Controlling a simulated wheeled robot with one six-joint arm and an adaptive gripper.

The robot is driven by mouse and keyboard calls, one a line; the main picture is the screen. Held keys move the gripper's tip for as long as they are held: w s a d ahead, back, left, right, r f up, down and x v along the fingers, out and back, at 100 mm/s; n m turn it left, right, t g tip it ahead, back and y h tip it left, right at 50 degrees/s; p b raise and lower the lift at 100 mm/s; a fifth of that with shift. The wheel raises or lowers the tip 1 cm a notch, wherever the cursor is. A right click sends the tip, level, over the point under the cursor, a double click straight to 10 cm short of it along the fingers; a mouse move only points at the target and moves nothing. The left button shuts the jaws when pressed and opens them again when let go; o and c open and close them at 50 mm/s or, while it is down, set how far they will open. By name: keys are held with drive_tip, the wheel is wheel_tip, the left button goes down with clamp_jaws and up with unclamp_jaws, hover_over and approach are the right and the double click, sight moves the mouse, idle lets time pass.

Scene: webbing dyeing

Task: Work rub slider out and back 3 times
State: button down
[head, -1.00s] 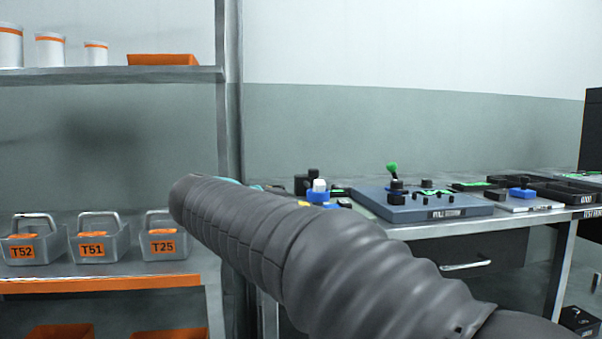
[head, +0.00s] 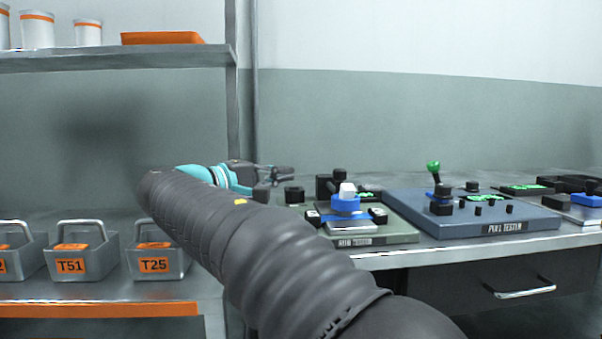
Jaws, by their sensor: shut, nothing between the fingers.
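The rub tester (head: 400,238) stands at the left end of the bench. A blue block with a white top, which looks like the rub slider (head: 346,201), sits on it. My gripper (head: 290,173) points right, shut and empty, behind and to the left of the blue block in the picture. It is apart from the block. My dark ribbed arm crosses the lower middle of the view and hides the tester's left part.
A blue-grey pull tester (head: 470,229) with a green-knobbed lever (head: 434,168) stands to the right. A shelf on the left holds metal bins, one marked T25 (head: 155,264). A drawer handle (head: 525,293) juts from the bench front.

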sight(338, 175)
drive_tip(key=x, duration=0.9)
drive_tip(key=shift+w+d, duration=0.1)
drive_tip(key=shift+d, duration=0.2)
drive_tip(key=s, duration=0.1)
drive_tip(key=s+d, duration=0.1)
drive_tip(key=shift+s+b, duration=0.35)
drive_tip(key=shift+s, duration=0.05)
drive_tip(key=shift+s+d, duration=0.25)
drive_tip(key=shift+s, duration=0.2)
drive_tip(key=s+b, duration=0.1)
drive_tip(key=s, duration=0.1)
drive_tip(key=s+b, duration=0.1)
drive_tip(key=shift+s+d+f, duration=0.1)
drive_tip(key=shift+s+d, duration=0.15)
drive_tip(key=shift+s, duration=0.3)
